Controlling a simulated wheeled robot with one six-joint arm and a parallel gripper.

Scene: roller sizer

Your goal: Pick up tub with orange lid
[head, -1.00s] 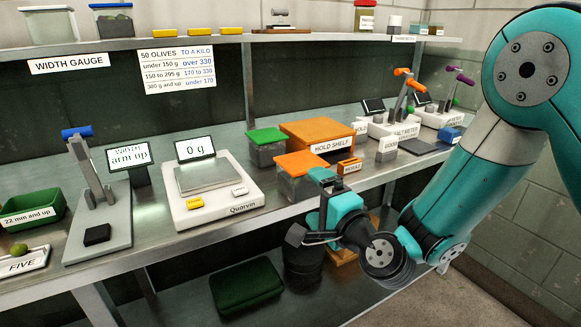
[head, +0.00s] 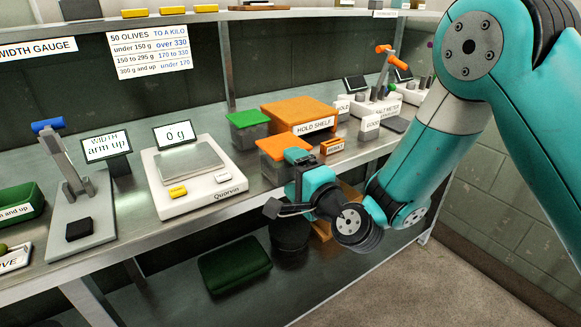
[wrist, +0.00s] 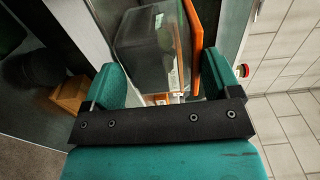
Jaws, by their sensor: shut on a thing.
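The tub with the orange lid (head: 283,148) stands on the steel bench in front of the hold shelf box, its clear body partly hidden behind my gripper (head: 292,178). In the wrist view the tub's clear body (wrist: 150,45) lies between my two fingers, with its orange lid (wrist: 196,45) at the right. My gripper (wrist: 160,95) is shut on the tub. I cannot tell whether the tub is clear of the bench.
A green-lidded tub (head: 248,125) stands just behind, and the orange hold shelf box (head: 300,114) is at its right. A scale (head: 190,175) stands to the left. A small orange tray (head: 332,146) sits close by at the right. A green crate (head: 235,265) lies on the lower shelf.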

